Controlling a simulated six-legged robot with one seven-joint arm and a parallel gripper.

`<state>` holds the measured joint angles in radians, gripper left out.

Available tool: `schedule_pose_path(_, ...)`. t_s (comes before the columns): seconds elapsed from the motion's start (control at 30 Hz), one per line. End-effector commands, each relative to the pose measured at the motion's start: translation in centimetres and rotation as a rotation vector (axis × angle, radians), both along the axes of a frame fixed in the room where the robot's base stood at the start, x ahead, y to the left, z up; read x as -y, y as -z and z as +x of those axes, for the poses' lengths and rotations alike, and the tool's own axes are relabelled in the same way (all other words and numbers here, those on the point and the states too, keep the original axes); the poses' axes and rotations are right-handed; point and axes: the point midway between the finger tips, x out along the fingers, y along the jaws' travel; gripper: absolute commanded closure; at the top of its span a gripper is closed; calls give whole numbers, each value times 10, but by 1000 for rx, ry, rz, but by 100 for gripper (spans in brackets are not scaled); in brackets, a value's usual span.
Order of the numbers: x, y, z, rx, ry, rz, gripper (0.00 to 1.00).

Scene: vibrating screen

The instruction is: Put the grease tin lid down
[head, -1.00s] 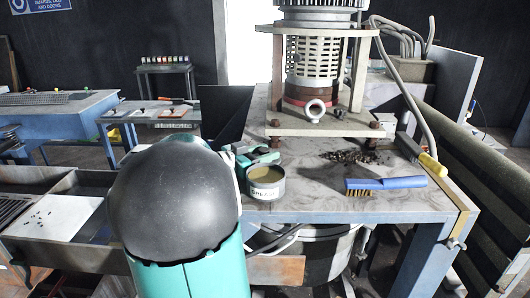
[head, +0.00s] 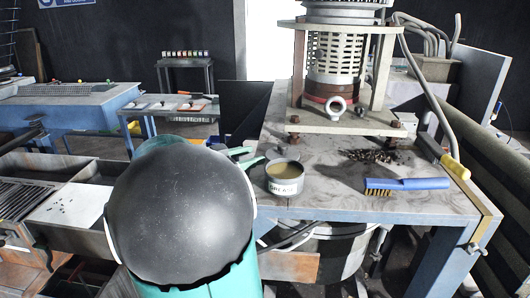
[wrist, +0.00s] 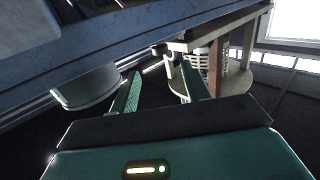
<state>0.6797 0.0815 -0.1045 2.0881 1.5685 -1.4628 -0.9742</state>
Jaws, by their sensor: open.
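The grease tin (head: 284,181) stands open on the bench, a short grey can with a pale label and tan grease inside. I cannot make out its lid in either view. My gripper (head: 252,160) is just left of the tin in the head view, partly hidden by my own arm's dark, rounded link. In the wrist view my gripper (wrist: 160,88) has its two green fingers apart, with nothing visible between them. That view looks inverted; a rounded grey thing beside the left finger may be the tin.
The bench (head: 335,205) carries the machine with its perforated drum (head: 335,62). A blue-handled brush (head: 407,184), dark debris (head: 375,156) and a yellow-handled tool (head: 452,167) lie on the right. Bare bench top lies between tin and brush.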

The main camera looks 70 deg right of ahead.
Motion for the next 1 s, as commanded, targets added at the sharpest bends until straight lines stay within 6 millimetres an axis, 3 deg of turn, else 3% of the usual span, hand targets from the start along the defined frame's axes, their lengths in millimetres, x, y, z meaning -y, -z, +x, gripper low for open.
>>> schedule_pose_path(0.13, -9, 0, 7, 0, 1, 0, 53)
schedule_pose_path(0.47, -9, -3, 14, 11, -34, -8, 53)
schedule_pose_path(0.57, -9, -11, 39, 57, -176, -37, 53)
schedule_pose_path(0.67, -18, -27, 91, 132, -442, -70, 53)
schedule_pose_path(0.77, -48, -44, 155, 214, -772, -75, 53)
schedule_pose_path(0.87, -99, -55, 212, 269, -1095, -34, 53)
schedule_pose_path(1.0, -195, -56, 264, 286, -1505, 102, 53)
